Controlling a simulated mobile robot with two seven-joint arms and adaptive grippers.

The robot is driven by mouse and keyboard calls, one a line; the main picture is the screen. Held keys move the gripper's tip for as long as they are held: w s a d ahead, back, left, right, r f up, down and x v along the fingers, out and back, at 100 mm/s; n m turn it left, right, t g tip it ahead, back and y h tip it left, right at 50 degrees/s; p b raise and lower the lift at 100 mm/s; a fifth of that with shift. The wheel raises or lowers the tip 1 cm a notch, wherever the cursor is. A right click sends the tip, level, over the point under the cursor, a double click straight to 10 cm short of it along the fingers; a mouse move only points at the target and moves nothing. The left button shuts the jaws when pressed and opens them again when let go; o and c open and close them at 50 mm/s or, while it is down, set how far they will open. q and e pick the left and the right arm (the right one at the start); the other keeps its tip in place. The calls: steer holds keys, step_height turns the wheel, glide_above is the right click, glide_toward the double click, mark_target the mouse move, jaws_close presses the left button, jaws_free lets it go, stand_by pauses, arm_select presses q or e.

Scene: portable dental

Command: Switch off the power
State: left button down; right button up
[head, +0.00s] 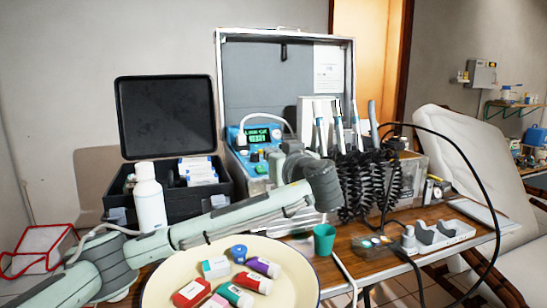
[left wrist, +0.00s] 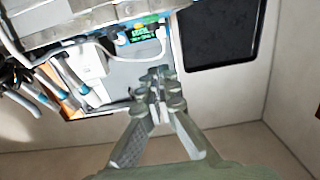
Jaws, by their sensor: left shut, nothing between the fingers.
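The portable dental unit is a blue control box (head: 240,150) with a lit green display (head: 257,136) and small knobs below it, standing in an open case. In the left wrist view the lit display (left wrist: 144,36) shows upside down near the top. My left arm crosses the head view from the lower left. My left gripper (head: 279,160) is in front of the unit's right part and hides some of it. In the left wrist view the gripper (left wrist: 158,76) is shut and empty, its tips below the display in the picture. I cannot make out the power switch. My right gripper is not in view.
Handpieces (head: 338,125) with black coiled hoses stand right of the unit. A white bottle (head: 149,198) and an open black case (head: 168,120) are left. A cream plate (head: 165,285) with small containers, a green cup (head: 324,240) and a white holder (head: 440,236) are in front.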

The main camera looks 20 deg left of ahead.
arm_select(q)
glide_above(263, 174)
steer(key=shift+s+d+f+p, duration=0.1)
steer(key=shift+s+d+p, duration=0.05)
steer(key=shift+s+p, duration=0.25)
steer(key=f, duration=0.3)
steer(key=shift+w+f, duration=0.2)
steer(key=shift+w, duration=0.1)
steer(key=shift+f, duration=0.45)
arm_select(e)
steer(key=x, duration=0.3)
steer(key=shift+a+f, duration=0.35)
